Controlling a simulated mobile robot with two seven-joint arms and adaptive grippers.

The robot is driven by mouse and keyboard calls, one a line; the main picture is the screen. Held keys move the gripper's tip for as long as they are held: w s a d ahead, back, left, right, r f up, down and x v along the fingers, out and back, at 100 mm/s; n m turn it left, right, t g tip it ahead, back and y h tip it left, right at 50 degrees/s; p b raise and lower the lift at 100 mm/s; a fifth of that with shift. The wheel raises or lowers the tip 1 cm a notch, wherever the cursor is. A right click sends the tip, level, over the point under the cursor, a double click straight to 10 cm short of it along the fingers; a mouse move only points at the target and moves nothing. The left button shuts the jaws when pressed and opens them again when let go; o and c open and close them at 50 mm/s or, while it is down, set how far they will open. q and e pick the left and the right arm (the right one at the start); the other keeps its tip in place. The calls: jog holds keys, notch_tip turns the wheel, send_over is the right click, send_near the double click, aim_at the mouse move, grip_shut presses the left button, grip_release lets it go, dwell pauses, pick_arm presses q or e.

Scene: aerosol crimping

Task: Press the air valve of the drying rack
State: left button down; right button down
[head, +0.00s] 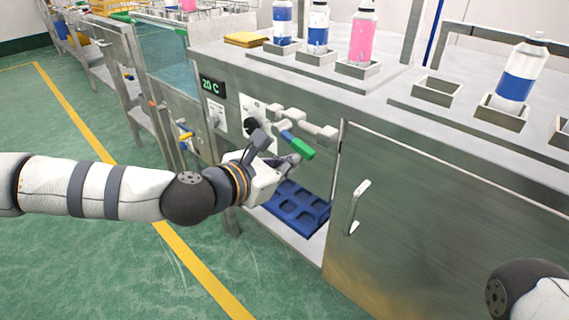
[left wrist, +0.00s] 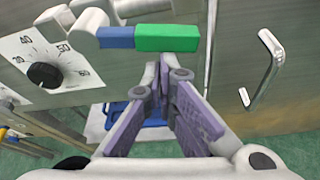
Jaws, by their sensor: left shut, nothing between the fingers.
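The air valve has a green-tipped blue lever (head: 301,148) and white pipe fittings (head: 310,126) on the steel front of the rack. In the left wrist view, the lever (left wrist: 167,38) lies level across the top, green end to the right. My left gripper (head: 288,161) is in front of the panel, just below the lever in the picture. Its fingers (left wrist: 163,72) are together with nothing between them, tips pointing toward the lever. I cannot tell whether they touch it. My right gripper is out of view.
A dial with a black knob (left wrist: 45,75) sits left of the valve, near a 20 C display (head: 213,87). A blue tray (head: 298,208) lies in the opening below. A door handle (head: 357,205) juts out at right. Cans in holders stand on the counter (head: 400,88).

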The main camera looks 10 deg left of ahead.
pick_arm(q)
jog(key=shift+s+d+r+n+g+h, duration=0.2)
jog(key=shift+d+r+n+g+h, duration=0.1)
jog(key=shift+r+n+h, duration=0.5)
jog(key=shift+f, duration=0.1)
